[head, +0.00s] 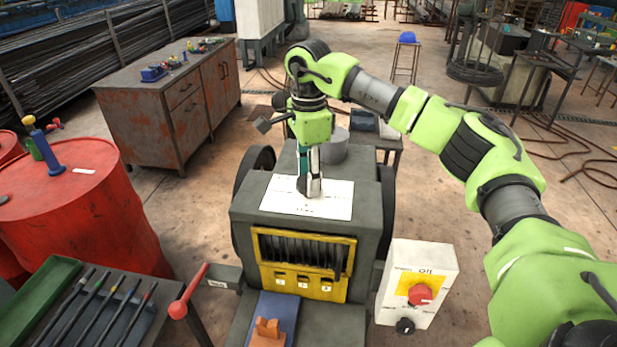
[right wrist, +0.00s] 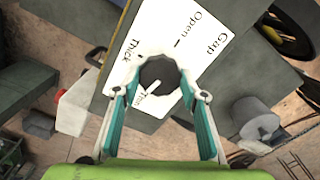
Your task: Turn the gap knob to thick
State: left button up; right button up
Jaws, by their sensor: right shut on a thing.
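The gap knob (right wrist: 158,71) is a dark, many-sided knob on a white label plate (right wrist: 202,38). In the right wrist view the plate reads "Gap", "Open" and "Thick", with a smaller word, seemingly "Thin", at the knob's lower edge. A pale mark shows there too; I cannot tell clearly where the knob points. My right gripper (right wrist: 160,86) is shut on the knob, one finger on each side. In the head view the right gripper (head: 310,187) comes down onto the plate (head: 282,196) on top of the grey machine and partly hides the knob. My left gripper is not in view.
The grey machine (head: 247,217) has a yellow-framed front opening (head: 306,288). A control box (head: 395,267) with a red switch stands at its right. A red drum (head: 75,215) stands farther left.

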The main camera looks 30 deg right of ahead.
jog(key=m+b, duration=0.1)
jog(key=m, duration=0.2)
jog(key=shift+m, duration=0.3)
jog(key=m, duration=0.4)
jog(key=shift+m+b, duration=0.3)
jog(key=shift+b, duration=0.05)
jog(key=m, duration=0.3)
jog(key=shift+r+m+b, duration=0.1)
jog(key=shift+m+b, duration=0.4)
jog(key=shift+m, duration=1.6)
jog(key=o, duration=1.1)
